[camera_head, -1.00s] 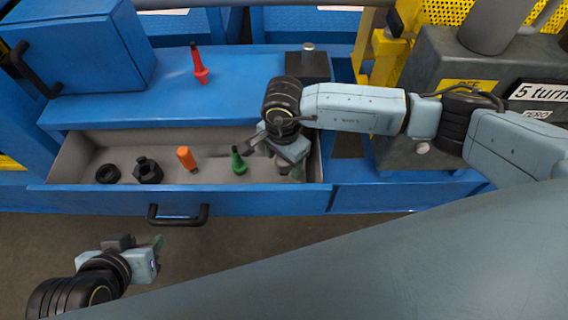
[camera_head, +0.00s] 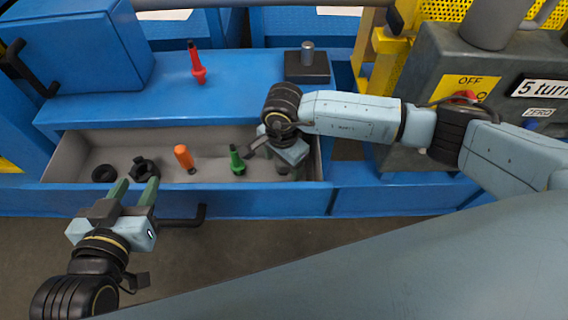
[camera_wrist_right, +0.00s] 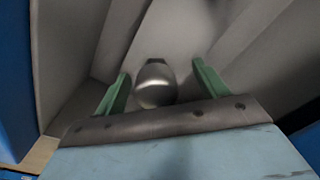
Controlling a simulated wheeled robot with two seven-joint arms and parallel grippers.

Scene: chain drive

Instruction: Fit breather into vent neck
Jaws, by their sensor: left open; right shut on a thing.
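A silver, rounded metal part (camera_wrist_right: 156,84), which may be the breather, sits between the green fingers of my right gripper (camera_wrist_right: 160,72) in the right wrist view. The right gripper is shut on it. In the head view that gripper (camera_head: 283,168) is low in the right end of the open drawer, and its fingers and the part are mostly hidden. I cannot tell which thing is the vent neck.
The open grey drawer (camera_head: 75,157) also holds a black ring (camera_head: 104,173), an orange-handled tool (camera_head: 184,157) and a green tool (camera_head: 236,160). On the blue top (camera_head: 130,100) stand a red tool (camera_head: 197,65) and a black block with a metal post (camera_head: 307,68). A grey machine (camera_head: 420,75) stands at right.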

